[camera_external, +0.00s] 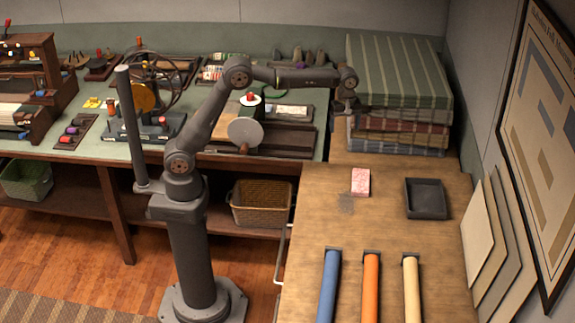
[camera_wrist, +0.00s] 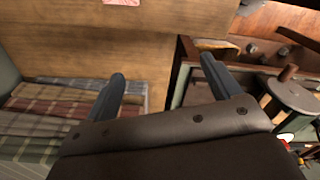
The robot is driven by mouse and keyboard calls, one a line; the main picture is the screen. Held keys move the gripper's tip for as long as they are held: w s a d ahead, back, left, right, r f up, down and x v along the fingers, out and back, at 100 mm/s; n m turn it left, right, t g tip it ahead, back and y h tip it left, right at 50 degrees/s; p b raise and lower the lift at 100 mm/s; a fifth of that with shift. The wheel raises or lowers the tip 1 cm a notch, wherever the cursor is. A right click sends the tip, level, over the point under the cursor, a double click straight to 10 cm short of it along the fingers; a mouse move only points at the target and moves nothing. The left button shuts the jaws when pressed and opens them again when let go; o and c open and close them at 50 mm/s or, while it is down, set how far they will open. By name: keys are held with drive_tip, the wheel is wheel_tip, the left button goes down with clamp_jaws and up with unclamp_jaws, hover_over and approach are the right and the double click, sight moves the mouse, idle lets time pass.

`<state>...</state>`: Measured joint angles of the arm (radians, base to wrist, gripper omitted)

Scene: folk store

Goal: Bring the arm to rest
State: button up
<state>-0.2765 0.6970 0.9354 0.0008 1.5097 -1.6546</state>
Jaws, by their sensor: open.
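My arm rises from its pedestal in the external view and reaches right, with the wrist bent down. My gripper (camera_external: 345,104) hangs in front of the left side of the stack of folded cloths (camera_external: 398,85), above the wooden counter. In the wrist view my gripper (camera_wrist: 162,82) shows two dark fingers spread wide apart, with nothing between them but the wood behind. The exact gap between the gripper and the cloth stack cannot be told.
A pink patterned block (camera_external: 361,182) and a dark square tray (camera_external: 426,199) lie on the wooden counter (camera_external: 320,215). Blue (camera_external: 328,285), orange (camera_external: 370,285) and cream (camera_external: 411,285) rolls lie at the front. A grey disc (camera_external: 245,131) stands left of the gripper.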

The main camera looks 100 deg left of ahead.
drive_tip(key=s+a+n, duration=0.2)
drive_tip(key=s+a, duration=0.2)
drive_tip(key=a, duration=0.5)
drive_tip(key=s+a+n, duration=0.1)
drive_tip(key=s+a, duration=0.4)
drive_tip(key=a, duration=0.4)
drive_tip(key=shift+a+n, duration=0.25)
drive_tip(key=shift+n, duration=0.15)
drive_tip(key=w+d+m, duration=0.2)
drive_tip(key=w+d, duration=0.2)
drive_tip(key=d, duration=0.5)
drive_tip(key=w+d+m, duration=0.2)
drive_tip(key=w+d, duration=0.3)
drive_tip(key=d, duration=0.4)
drive_tip(key=shift+d, duration=0.4)
